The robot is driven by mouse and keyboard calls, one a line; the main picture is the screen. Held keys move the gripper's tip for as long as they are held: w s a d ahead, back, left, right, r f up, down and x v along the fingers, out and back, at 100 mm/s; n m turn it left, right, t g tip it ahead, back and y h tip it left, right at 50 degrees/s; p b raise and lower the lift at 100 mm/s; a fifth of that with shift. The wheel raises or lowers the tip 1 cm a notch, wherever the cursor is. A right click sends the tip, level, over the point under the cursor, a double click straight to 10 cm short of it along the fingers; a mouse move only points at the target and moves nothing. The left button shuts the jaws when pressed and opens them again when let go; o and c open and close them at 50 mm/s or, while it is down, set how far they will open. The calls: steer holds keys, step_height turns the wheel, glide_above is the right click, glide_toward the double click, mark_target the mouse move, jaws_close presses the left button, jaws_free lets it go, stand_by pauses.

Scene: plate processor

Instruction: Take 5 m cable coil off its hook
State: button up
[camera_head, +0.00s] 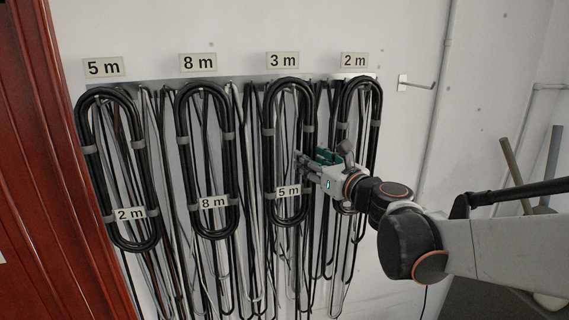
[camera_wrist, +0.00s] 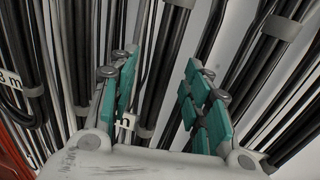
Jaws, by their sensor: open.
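The black oval coil tagged 5 m (camera_head: 268,135) hangs on the wall rail under the 3 m sign, third from the left. Its tag (camera_head: 289,191) is on the lower part. My gripper (camera_head: 308,160) is at the right side of this coil, coming from the right, open and holding nothing. In the wrist view my gripper (camera_wrist: 160,80) has its green-padded fingers spread, with a black cable strand (camera_wrist: 165,60) showing between them. The tag (camera_wrist: 126,124) is partly hidden by the left finger. I cannot tell whether the fingers touch the coil. The hook is hard to make out.
A coil tagged 2 m (camera_head: 85,150) hangs under the 5 m sign (camera_head: 103,67). A coil tagged 8 m (camera_head: 185,150) hangs beside it. Another coil (camera_head: 375,105) hangs close on the right, partly behind my gripper. Loose thin cables hang behind. An empty hook (camera_head: 416,84) is farther right.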

steer(key=x, duration=0.2)
steer(key=shift+w+a, duration=0.1)
steer(key=shift+w, duration=0.15)
jaws_close()
steer(key=shift+r, duration=0.1)
